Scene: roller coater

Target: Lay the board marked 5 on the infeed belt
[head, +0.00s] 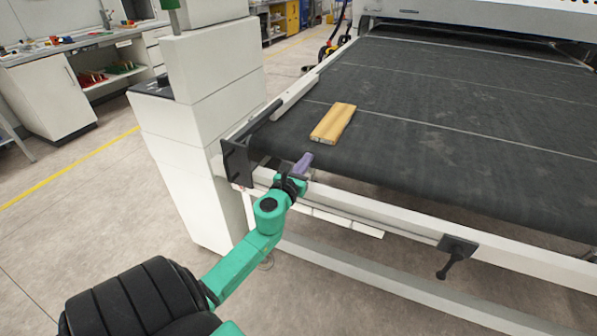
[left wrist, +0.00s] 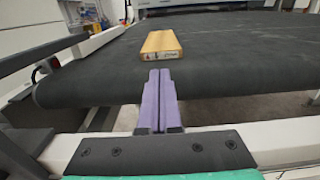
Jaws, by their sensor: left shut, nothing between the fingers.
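A yellow wooden board (head: 333,122) lies flat on the dark infeed belt (head: 420,130), near its front left corner. In the left wrist view the board (left wrist: 160,43) sits just beyond the fingertips, with small dark marks on its near end that are too small to read. My left gripper (head: 303,162) is at the belt's front edge, a little short of the board and apart from it. Its purple fingers (left wrist: 160,95) are together with nothing between them. My right gripper is in neither view.
A white cabinet column (head: 205,90) stands left of the belt. The belt's white front frame (head: 400,225) carries a black clamp handle (head: 455,250). The belt right of the board is clear. A workbench (head: 70,70) stands at the far left.

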